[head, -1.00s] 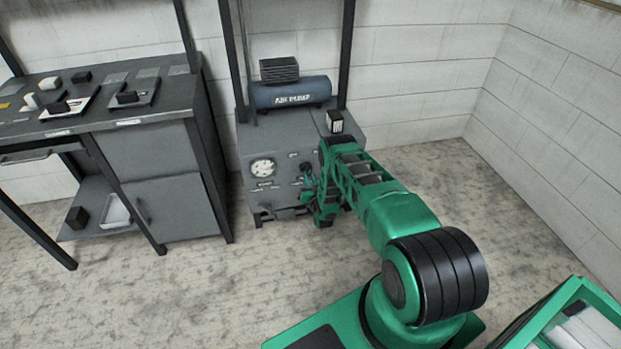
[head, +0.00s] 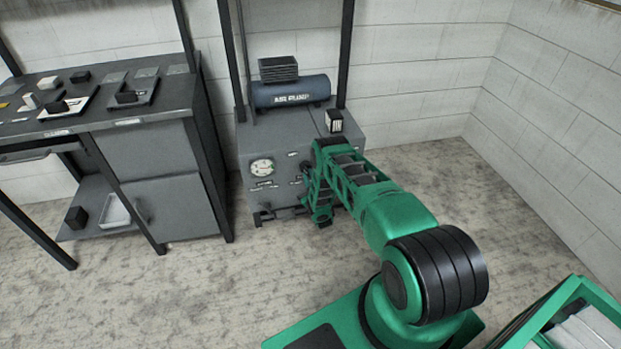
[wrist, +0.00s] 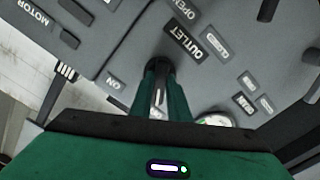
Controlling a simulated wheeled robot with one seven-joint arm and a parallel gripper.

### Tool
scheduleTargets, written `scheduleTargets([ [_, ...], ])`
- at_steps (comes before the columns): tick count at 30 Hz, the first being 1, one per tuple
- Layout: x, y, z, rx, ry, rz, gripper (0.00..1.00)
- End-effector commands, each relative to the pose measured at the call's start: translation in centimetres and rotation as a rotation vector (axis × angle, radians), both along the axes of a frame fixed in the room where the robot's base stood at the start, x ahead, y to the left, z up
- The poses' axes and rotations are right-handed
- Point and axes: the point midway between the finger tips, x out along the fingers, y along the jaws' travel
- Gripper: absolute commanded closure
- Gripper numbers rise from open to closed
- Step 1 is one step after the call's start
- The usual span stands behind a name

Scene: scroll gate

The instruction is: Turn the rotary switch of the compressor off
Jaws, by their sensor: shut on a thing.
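The compressor is a grey cabinet (head: 262,212) with a blue air pump tank (head: 290,91) on top, standing at the back wall. Its front panel carries a round white gauge (head: 262,167) and several labels. My gripper (wrist: 160,95) points at this panel, with its two green fingers close together on a dark round knob (wrist: 158,64), which looks like the rotary switch. The fingers hide most of it, so its setting cannot be read.
A dark workbench (head: 165,130) with small parts on top stands left of the compressor. Dark uprights (head: 238,60) rise beside the tank. A small black-and-white block (head: 334,120) sits on the cabinet top. The floor to the right is clear.

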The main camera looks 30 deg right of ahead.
Motion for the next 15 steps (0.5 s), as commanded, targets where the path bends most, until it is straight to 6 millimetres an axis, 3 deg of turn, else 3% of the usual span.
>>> scheduleTargets([
  [15,-0.31,-0.15,-0.46,-0.047,0.025,-0.003,1.00],
])
